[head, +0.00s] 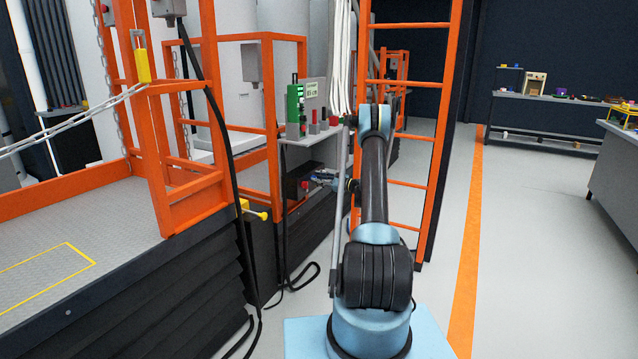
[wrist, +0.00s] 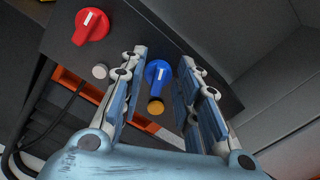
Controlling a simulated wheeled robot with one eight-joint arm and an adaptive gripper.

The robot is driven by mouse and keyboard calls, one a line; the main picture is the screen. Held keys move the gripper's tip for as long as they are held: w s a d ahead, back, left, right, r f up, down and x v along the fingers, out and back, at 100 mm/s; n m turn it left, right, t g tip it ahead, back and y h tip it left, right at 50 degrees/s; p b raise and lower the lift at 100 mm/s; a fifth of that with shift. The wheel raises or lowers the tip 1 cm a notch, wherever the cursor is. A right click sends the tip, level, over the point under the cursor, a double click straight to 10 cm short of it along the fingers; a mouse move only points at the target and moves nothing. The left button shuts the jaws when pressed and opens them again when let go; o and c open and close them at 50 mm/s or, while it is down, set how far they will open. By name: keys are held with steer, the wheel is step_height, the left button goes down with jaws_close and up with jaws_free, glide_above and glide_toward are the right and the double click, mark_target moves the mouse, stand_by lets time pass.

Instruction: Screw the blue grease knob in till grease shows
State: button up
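The blue knob (wrist: 158,72), with a white mark on its face, sits on a dark panel in the wrist view. My gripper (wrist: 163,78) is open, with one finger on each side of the knob and visible gaps between. A short amber-brown cylinder (wrist: 155,106) shows just below the knob, between the fingers. I cannot tell whether it is grease or a fitting. In the head view my gripper (head: 322,178) is small beside the dark box under the grey shelf, and the blue knob cannot be made out there.
A red knob (wrist: 92,25) with a white mark and a pale round button (wrist: 100,71) are on the same panel, left of my gripper. An orange ladder (head: 408,185) stands close to my arm. The floor (head: 535,230) to the right is clear.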

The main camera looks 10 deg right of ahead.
steer(key=v, duration=1.2)
steer(key=shift+w+f, duration=0.1)
steer(key=s+a+r+n+g+h, duration=0.2)
steer(key=s+a+r+n+g, duration=0.15)
steer(key=s+a+r, duration=0.45)
steer(key=s+a+r+n+g+h, duration=0.2)
steer(key=s+a+r+n, duration=0.25)
steer(key=s+r, duration=0.5)
steer(key=s+a+r+n+h, duration=0.2)
steer(key=s+a, duration=0.1)
steer(key=s, duration=0.7)
steer(key=s+f+n+g+h, duration=0.15)
steer(key=s+n+h, duration=0.3)
steer(key=s, duration=1.55)
steer(key=s+d+f+n+h, duration=0.2)
steer(key=s+d+f, duration=0.1)
steer(key=s, duration=0.5)
steer(key=s+d+f+n+g+h, duration=0.1)
steer(key=s+d+f+n+h, duration=0.1)
steer(key=s+f, duration=0.3)
steer(key=s+n, duration=0.1)
steer(key=s, duration=0.3)
steer(key=shift+s+d+f, duration=0.15)
steer(key=shift+d+f, duration=0.05)
steer(key=shift+d, duration=0.2)
